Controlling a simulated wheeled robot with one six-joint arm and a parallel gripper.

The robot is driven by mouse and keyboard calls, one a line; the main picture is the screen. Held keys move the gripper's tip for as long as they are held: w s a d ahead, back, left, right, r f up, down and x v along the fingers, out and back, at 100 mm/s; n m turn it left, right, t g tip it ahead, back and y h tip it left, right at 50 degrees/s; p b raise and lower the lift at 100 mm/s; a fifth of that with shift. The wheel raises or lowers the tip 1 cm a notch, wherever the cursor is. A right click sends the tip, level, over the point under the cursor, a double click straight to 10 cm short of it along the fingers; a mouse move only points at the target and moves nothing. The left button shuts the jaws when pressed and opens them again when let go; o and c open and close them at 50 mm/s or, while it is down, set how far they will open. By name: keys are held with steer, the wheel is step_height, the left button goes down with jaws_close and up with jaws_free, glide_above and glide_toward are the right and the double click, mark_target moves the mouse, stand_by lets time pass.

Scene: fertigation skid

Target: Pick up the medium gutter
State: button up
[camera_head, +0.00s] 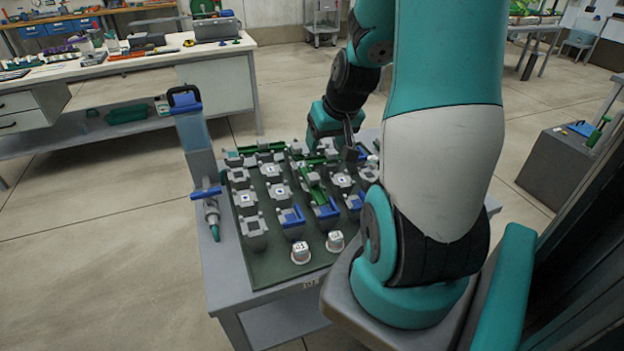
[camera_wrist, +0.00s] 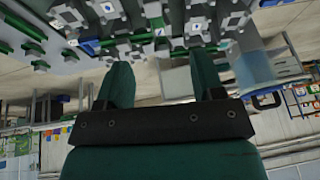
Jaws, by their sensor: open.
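Several green gutter pieces lie among grey holders on a dark tray (camera_head: 270,270). One long green gutter (camera_head: 313,185) lies near the tray's middle, and another green gutter (camera_head: 262,148) lies along its back edge. I cannot tell which is the medium one. My gripper (camera_wrist: 160,64) is open and empty in the wrist view, its two green fingers apart and pointing toward the tray's parts. A green piece (camera_wrist: 24,26) shows at the upper left of that view. In the head view my arm reaches over the tray's back and covers its right side.
Blue-topped holders (camera_head: 292,217) and two white-topped round pieces (camera_head: 300,252) stand at the tray's front. A cluttered workbench (camera_head: 130,66) stands behind left. The floor between is clear.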

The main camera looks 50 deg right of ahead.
glide_toward(314, 176)
steer(key=x, duration=0.5)
steer(key=shift+a+f, duration=0.15)
steer(key=shift+a, duration=0.2)
steer(key=shift+d+x, duration=0.2)
steer(key=shift+x, duration=1.15)
steer(key=shift+d+x, duration=0.2)
steer(key=shift+x, duration=1.15)
steer(key=shift+w, duration=0.1)
steer(key=c, duration=1)
